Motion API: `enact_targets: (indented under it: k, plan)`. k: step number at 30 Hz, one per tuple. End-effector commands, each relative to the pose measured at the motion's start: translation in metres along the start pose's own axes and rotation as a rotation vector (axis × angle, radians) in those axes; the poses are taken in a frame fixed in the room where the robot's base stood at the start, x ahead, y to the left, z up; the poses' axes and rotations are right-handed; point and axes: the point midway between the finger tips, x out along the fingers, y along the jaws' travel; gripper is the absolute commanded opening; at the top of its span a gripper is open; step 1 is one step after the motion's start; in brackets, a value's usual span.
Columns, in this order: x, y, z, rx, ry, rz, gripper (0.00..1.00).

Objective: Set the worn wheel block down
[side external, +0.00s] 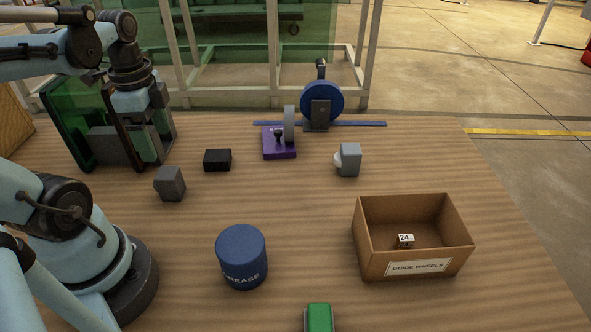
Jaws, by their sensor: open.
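My gripper (150,155) points down at the left rear of the table, its jaws open. A dark grey block (170,184) sits on the wood just in front of it, apart from the fingers as far as I can see. A lighter grey block (350,160) with a pale round wheel on its left side stands right of centre. No label shows which block is the worn one. A purple fixture (280,153) holding an upright grey disc stands near the back centre. Whether anything is between my fingers is hard to see.
An open cardboard box (416,268) labelled "GUIDE WHEELS" holds a small part marked 24. A blue grease tin (241,257), a black block (217,160), a blue wheel on a stand (322,101) and a green item (319,318) are around. Green panels stand at left.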

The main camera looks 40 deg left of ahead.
Motion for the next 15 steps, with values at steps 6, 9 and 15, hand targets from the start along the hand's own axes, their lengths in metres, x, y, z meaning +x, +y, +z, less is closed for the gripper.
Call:
enact_targets:
  k: [6, 9, 15]
  plan:
    - [0.004, -0.004, -0.047, -0.204, 0.091, -0.152, 0.79]
    - [0.004, -0.003, -0.078, -0.343, 0.194, -0.221, 0.79]
    - [-0.001, 0.010, -0.130, -0.586, 0.426, -0.256, 0.79]
